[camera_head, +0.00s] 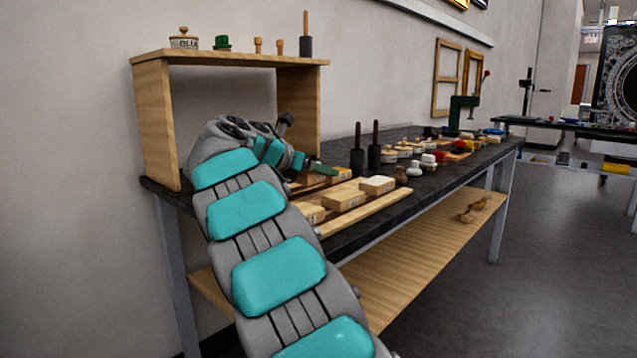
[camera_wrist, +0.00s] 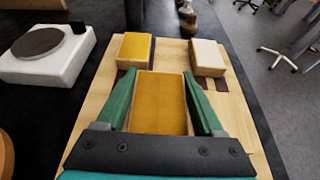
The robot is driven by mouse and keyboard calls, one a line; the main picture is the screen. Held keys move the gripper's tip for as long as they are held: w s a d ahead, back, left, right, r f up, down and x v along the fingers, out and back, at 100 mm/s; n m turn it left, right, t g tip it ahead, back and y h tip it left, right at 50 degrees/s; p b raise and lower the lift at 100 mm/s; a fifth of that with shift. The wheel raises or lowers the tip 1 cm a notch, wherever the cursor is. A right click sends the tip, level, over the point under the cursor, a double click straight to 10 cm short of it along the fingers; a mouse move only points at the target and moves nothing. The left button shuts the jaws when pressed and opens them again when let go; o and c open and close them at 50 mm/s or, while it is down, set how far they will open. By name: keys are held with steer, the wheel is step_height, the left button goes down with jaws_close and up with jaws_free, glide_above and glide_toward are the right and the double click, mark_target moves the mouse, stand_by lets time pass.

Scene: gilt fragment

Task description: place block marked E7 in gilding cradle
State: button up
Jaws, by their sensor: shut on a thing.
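My gripper (camera_wrist: 159,82) is shut on a block with a golden-yellow top (camera_wrist: 158,105), its green fingers along the block's two sides. No mark is readable on this block in the wrist view, so I cannot tell whether it is E7. I cannot tell whether it is raised off the wooden board (camera_wrist: 93,95) below it. In the head view my gripper (camera_head: 322,169) is low over the bench's left part, partly hidden by my arm. I cannot identify the gilding cradle with certainty.
Ahead on the board are another yellow-topped block (camera_wrist: 135,47) and a cream block (camera_wrist: 207,57). A white base (camera_wrist: 50,67) with a dark round top is at left. Two dark upright tools (camera_head: 374,150) stand behind the board. A wooden shelf (camera_head: 153,120) rises at the bench's left end.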

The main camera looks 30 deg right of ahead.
mark_target(319, 192)
steer(key=shift+w+d+f, duration=0.1)
steer(key=shift+w+d, duration=0.1)
steer(key=shift+w, duration=0.3)
steer(key=shift+f+b, duration=0.3)
steer(key=shift+f, duration=1.4)
steer(key=shift+f, duration=0.15)
steer(key=o, duration=1.4)
